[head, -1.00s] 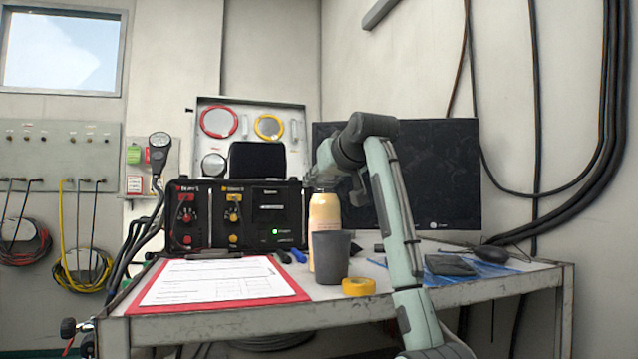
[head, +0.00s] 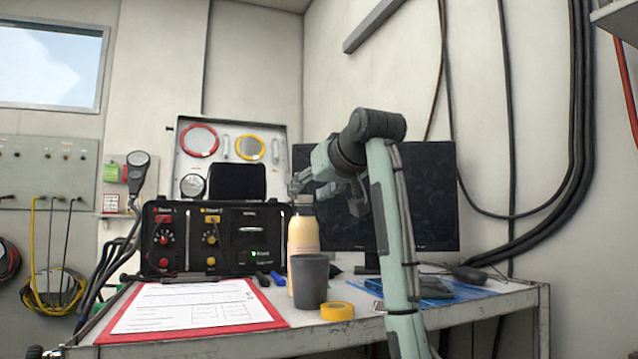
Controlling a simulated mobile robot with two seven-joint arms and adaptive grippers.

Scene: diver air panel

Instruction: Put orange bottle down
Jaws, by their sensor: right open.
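The pale orange bottle (head: 303,236) with a dark cap stands upright on the table, in front of the black air panel's right end. A dark grey cup (head: 311,281) hides its lower part. My right gripper (head: 298,184) is open, just above and beside the bottle's cap. It appears apart from the bottle, with its fingers small and partly blurred in this view. My left gripper is not in view.
A red clipboard (head: 108,326) with paper lies at the table's front left. A yellow tape roll (head: 337,311) sits right of the cup. A black monitor (head: 430,200) stands behind my right arm. A dark mouse (head: 469,273) lies at right.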

